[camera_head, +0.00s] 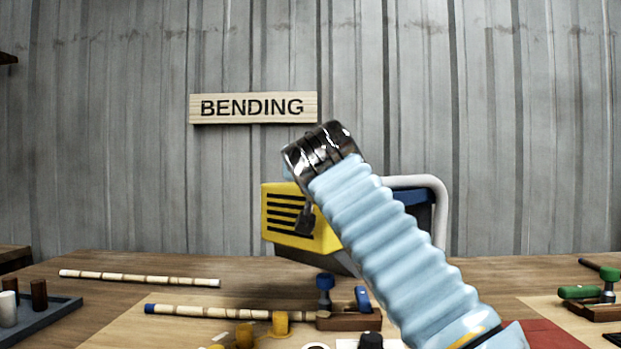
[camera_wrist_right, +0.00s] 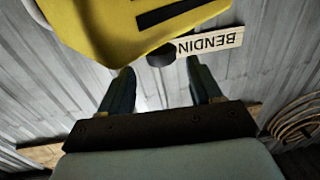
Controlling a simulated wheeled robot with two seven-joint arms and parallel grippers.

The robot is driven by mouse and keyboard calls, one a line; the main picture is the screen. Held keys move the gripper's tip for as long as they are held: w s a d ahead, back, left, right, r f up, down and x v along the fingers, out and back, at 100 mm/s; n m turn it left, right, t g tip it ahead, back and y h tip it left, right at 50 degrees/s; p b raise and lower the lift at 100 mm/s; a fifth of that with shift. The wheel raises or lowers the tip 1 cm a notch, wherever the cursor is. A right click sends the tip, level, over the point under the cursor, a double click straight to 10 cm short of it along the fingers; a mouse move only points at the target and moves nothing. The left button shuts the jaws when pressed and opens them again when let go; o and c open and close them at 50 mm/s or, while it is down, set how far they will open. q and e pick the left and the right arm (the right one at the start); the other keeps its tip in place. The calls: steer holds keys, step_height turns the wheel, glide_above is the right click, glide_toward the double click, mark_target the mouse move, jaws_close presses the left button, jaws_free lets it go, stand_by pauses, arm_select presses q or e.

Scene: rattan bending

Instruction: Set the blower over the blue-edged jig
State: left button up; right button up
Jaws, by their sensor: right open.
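The blower (camera_head: 290,215) shows in the head view as a yellow slotted housing with a blue part and a white curved handle. My right arm's pale sleeve hides its middle. In the right wrist view the yellow housing (camera_wrist_right: 130,20) fills the top, beyond my fingers. My right gripper (camera_wrist_right: 160,88) has its two fingers spread with nothing between them. A wooden block (camera_head: 345,321) with a blue knob and a blue clamp sits on the table below the blower, perhaps part of the blue-edged jig; blue edging itself is not clear. My left gripper is not in view.
A blue-tipped rattan pole (camera_head: 225,312) meets the block, beside yellow pegs (camera_head: 280,323). Another pole (camera_head: 140,278) lies farther back. A tray with cylinders (camera_head: 50,316) is at left, a green-handled fixture (camera_head: 600,312) at right. A BENDING sign (camera_head: 253,107) hangs behind.

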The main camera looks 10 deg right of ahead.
arm_select(q)
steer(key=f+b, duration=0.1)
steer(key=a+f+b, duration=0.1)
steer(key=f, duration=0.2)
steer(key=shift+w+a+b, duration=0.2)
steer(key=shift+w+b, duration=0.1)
steer(key=shift+b, duration=0.1)
arm_select(e)
steer(key=s, duration=0.8)
steer(key=shift+a, duration=0.15)
steer(key=shift+s, duration=0.1)
steer(key=shift+c, duration=0.2)
